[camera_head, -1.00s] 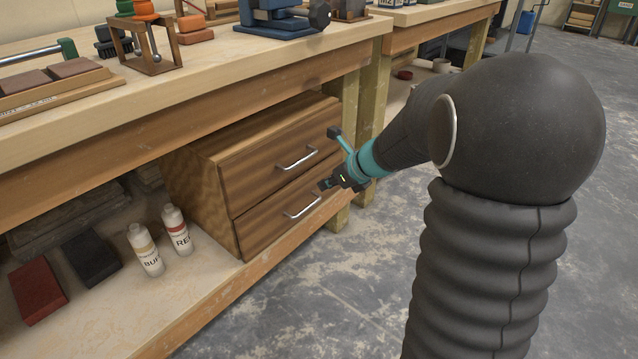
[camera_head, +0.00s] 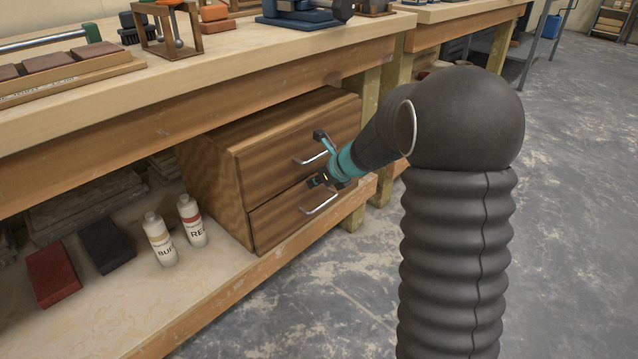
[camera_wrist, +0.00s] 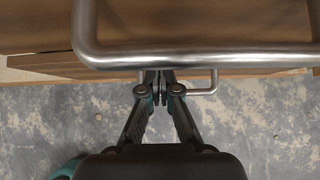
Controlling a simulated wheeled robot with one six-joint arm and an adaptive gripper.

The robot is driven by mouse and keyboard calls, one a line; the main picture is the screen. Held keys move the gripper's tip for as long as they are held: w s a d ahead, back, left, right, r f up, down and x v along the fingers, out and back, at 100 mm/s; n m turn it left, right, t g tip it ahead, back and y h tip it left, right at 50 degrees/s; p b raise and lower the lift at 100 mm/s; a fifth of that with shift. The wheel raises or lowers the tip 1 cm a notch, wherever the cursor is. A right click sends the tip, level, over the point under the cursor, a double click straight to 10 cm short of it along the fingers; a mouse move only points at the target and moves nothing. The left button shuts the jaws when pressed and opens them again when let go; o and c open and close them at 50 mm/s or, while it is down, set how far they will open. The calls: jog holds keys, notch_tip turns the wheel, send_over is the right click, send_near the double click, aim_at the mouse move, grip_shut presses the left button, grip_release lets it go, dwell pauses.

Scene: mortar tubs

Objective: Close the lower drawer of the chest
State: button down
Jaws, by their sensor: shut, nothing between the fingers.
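The wooden chest (camera_head: 213,175) stands on the shelf under the workbench. Its upper drawer (camera_head: 275,160) looks closed. The lower drawer (camera_head: 275,222) looks flush or nearly flush with it; a small gap is hard to judge. Each drawer has a metal bar handle. The lower handle (camera_head: 320,204) also shows in the wrist view (camera_wrist: 214,84), behind and right of the fingertips. The upper handle (camera_wrist: 200,56) crosses the wrist view close up. My gripper (camera_head: 313,182) is shut and empty at the drawer fronts, between the two handles in the head view. It also shows in the wrist view (camera_wrist: 160,82); contact cannot be told.
Two labelled bottles (camera_head: 160,240) and dark and red blocks (camera_head: 53,275) lie left of the chest on the shelf. The workbench top (camera_head: 200,80) overhangs the chest. A bench leg (camera_head: 358,195) stands right of it. The concrete floor (camera_head: 320,310) in front is clear.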

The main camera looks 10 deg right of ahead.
jog(key=shift+w+a+r+p, duration=0.15)
jog(key=shift+w+a+p, duration=0.5)
jog(key=shift+w, duration=0.25)
